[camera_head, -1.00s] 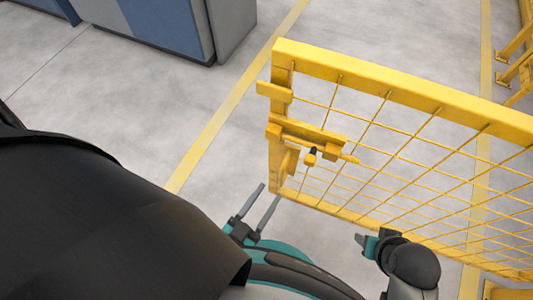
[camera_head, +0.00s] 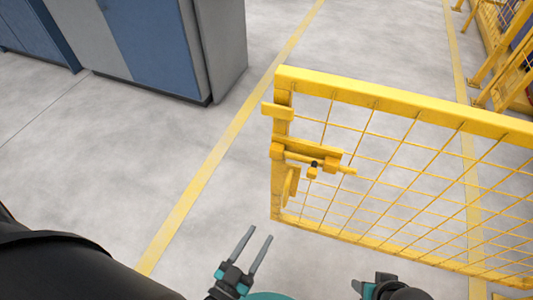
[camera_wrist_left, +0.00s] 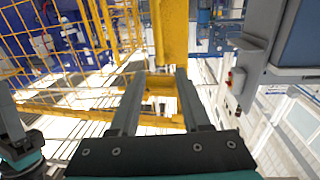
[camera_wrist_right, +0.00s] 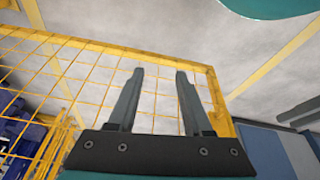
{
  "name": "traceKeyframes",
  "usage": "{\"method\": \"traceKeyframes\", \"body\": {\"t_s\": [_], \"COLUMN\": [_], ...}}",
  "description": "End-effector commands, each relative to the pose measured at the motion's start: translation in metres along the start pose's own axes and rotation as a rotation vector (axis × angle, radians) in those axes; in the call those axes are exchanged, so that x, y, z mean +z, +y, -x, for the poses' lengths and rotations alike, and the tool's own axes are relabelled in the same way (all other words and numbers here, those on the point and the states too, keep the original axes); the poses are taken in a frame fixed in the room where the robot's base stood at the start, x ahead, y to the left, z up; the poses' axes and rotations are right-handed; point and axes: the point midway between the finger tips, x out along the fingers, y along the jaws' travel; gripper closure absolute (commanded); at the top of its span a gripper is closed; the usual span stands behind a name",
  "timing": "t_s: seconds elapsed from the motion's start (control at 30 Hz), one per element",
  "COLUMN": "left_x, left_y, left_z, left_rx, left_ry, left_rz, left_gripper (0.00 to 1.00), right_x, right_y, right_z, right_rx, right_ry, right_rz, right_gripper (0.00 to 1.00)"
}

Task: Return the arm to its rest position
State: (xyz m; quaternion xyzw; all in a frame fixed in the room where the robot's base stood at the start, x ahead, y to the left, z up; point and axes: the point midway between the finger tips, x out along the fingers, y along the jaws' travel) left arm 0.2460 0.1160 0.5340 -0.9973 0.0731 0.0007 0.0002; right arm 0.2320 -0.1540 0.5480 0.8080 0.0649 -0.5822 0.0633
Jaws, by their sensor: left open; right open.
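My left gripper (camera_head: 260,232) is open and empty at the lower middle of the head view. Its two grey fingers point up, below and left of the yellow mesh gate (camera_head: 400,104). In the left wrist view its fingers (camera_wrist_left: 160,72) are apart, with a yellow post (camera_wrist_left: 171,35) beyond them and nothing held. My right gripper (camera_head: 360,287) is partly cut off at the bottom edge of the head view, below the gate. In the right wrist view its fingers (camera_wrist_right: 160,71) are apart and empty, with the gate mesh behind them.
The gate's latch (camera_head: 312,162) is on its left edge. A blue and grey cabinet (camera_head: 150,45) stands at the upper left. A yellow floor line (camera_head: 215,150) runs between cabinet and gate. Yellow fencing (camera_head: 495,75) stands at upper right. The grey floor left of the gate is clear.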

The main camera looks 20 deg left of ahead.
Motion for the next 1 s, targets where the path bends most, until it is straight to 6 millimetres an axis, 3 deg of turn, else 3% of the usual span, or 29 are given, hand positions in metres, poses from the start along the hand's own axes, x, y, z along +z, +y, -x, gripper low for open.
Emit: {"method": "traceKeyframes", "body": {"t_s": [0.27,0.47,0.77,1.0], "left_x": [0.003,0.027,0.085,0.115], "left_y": [0.000,-0.006,-0.027,-0.052], "left_z": [0.000,0.003,0.035,0.081], "left_rx": [0.003,0.027,0.051,0.039], "left_ry": [-0.020,-0.195,-0.604,-0.930], "left_rz": [-0.002,-0.016,-0.047,-0.073], "left_gripper": [0.53,0.53,0.53,0.53], "right_x": [-0.004,0.011,0.058,0.108], "right_y": [0.001,0.004,0.016,0.028], "right_z": [-0.001,-0.027,-0.076,-0.094], "right_rx": [0.002,0.006,0.021,0.034], "right_ry": [0.009,-0.019,-0.062,-0.095], "right_rz": [-0.004,0.003,0.014,0.022], "right_gripper": [0.50,0.50,0.50,0.50]}}
